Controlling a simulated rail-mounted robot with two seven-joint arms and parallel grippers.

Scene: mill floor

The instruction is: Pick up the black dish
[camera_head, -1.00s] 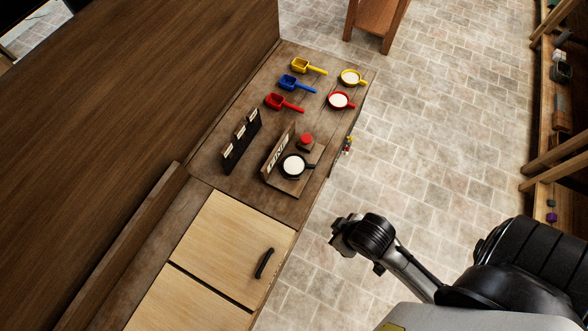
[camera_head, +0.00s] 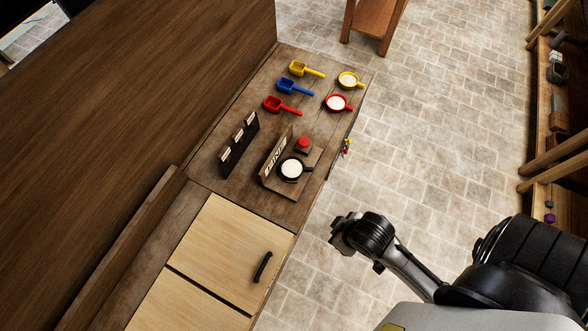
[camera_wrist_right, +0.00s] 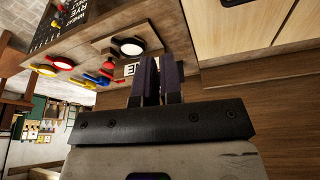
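The black dish (camera_head: 305,169) has a short handle pointing right and holds something white. It sits on a small wooden board (camera_head: 285,188) on the counter, in front of an upright lettered plate. It also shows in the right wrist view as a black-rimmed dish (camera_wrist_right: 144,46), beyond my fingertips. My right gripper (camera_head: 338,236) hangs over the floor to the right of the counter, apart from the dish. In the right wrist view its two fingers (camera_wrist_right: 159,62) lie close together with nothing visible between them. My left gripper is in neither view.
Yellow (camera_head: 300,69), blue (camera_head: 290,84) and red (camera_head: 276,104) scoops lie on the counter (camera_head: 225,180). A yellow dish (camera_head: 358,84) and a red dish (camera_head: 347,107) stand at its right edge. A red knob-like piece (camera_head: 304,142) is beside the black dish. Black label stand (camera_head: 238,148) behind.

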